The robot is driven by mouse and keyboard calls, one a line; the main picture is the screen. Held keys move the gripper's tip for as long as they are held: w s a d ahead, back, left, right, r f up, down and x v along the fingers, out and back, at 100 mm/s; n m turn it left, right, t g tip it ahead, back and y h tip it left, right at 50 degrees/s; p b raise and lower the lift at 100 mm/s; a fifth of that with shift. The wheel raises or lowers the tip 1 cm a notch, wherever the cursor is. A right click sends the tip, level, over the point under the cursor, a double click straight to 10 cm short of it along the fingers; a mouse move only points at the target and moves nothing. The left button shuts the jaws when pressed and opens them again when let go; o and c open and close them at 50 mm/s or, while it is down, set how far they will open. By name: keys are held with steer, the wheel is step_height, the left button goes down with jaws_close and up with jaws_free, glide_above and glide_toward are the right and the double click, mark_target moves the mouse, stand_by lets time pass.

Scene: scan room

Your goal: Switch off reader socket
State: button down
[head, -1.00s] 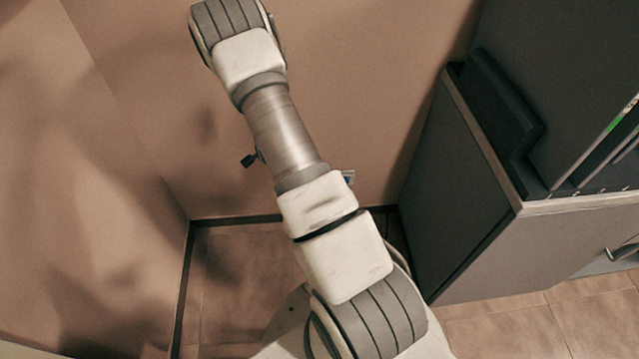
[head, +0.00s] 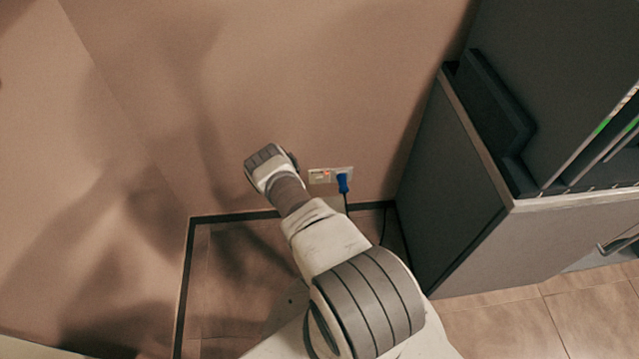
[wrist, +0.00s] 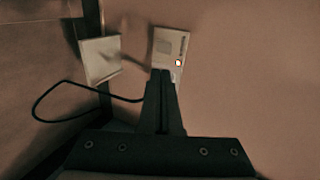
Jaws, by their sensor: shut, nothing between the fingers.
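The reader socket (head: 320,177) is a pale plate low on the back wall, with a small red light on it. A blue plug (head: 343,183) sits at its right end, with a dark cable hanging down. In the wrist view the socket (wrist: 168,44) is just beyond my fingertips, its switch (wrist: 178,62) glowing orange-red. My gripper (wrist: 161,72) is shut and empty, pointing at the lower part of the plate. I cannot tell whether it touches. The fingers hide part of the plate, and the plug does not show there. In the head view my arm hides the gripper.
A grey cabinet (head: 455,190) stands close on the right of the socket. A wall corner is on the left. In the wrist view a pale square panel (wrist: 101,59) and a looped dark cable (wrist: 45,100) lie left of my fingers.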

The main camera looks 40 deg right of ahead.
steer(key=shift+w, duration=0.1)
steer(key=b, duration=0.5)
glide_toward(319, 179)
step_height(319, 179, down, 4)
steer(key=w, duration=0.2)
steer(key=shift+w+d+r+b, duration=0.2)
steer(key=shift+w+d+b, duration=0.1)
steer(key=shift+w+d, duration=0.25)
steer(key=shift+w+d+r+b, duration=0.15)
steer(key=shift+w+d+b, duration=0.1)
steer(key=shift+w+d, duration=0.25)
steer(key=shift+w+d+r, duration=0.2)
steer(key=shift+w+d, duration=0.25)
